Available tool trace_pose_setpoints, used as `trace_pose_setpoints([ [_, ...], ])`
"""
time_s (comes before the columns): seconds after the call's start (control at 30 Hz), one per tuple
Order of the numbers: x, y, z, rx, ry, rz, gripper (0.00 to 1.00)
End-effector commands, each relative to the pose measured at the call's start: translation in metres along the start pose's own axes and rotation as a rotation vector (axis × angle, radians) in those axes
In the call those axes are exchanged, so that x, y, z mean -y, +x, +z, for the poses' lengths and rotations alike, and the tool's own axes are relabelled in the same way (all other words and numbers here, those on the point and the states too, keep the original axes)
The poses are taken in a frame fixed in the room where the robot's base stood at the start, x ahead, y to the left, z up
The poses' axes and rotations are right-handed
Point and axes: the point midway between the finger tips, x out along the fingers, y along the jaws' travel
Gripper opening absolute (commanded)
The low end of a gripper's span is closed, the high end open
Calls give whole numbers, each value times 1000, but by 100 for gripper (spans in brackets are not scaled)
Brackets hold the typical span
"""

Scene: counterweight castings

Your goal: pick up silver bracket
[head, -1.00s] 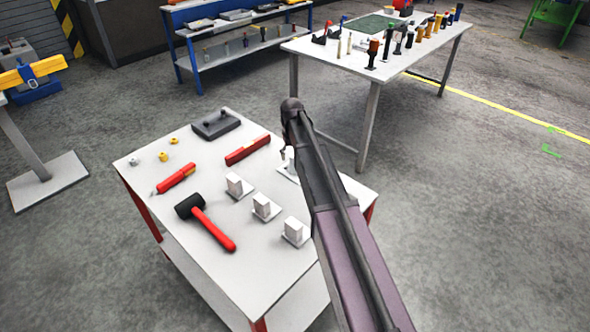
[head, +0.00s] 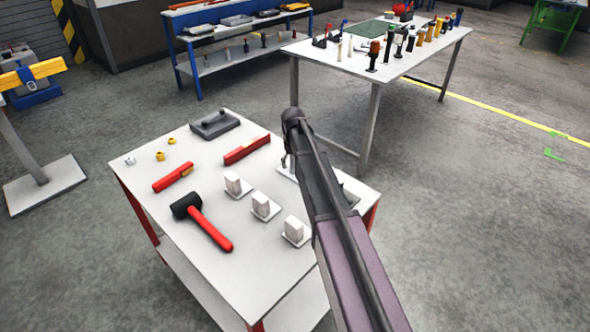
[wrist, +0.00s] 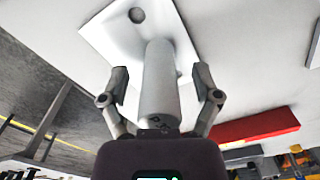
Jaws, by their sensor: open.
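A silver-white bracket, a flat plate with a hole and an upright post (wrist: 160,85), fills the middle of the wrist view. My gripper (wrist: 161,82) is open, with one finger on each side of the post. I cannot tell whether either finger touches it. In the head view my arm hides most of this bracket and my fingers; an edge of its plate (head: 283,171) shows left of the arm. Three similar pale brackets stand in a row on the table: one (head: 233,185), another (head: 263,207) and a third (head: 295,231).
The white table (head: 215,290) also holds a black-headed mallet (head: 207,224), a red-handled tool (head: 173,178), a red bar (head: 246,149), a grey block (head: 214,125) and small nuts (head: 160,156). A second table (head: 345,60) with several tools stands behind.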

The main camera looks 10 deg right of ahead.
Motion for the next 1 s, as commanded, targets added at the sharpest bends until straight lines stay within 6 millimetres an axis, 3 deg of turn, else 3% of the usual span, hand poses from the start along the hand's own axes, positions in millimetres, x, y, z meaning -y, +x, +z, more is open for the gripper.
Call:
trace_pose_setpoints([
  [0.37, 0, 0, 0, 0, 1, 0, 81],
  [0.4, -1, 0, 0, 0, 1, 0, 78],
  [0.67, -1, 0, 0, 0, 1, 0, 1],
  [1.0, -1, 0, 0, 0, 1, 0, 0],
])
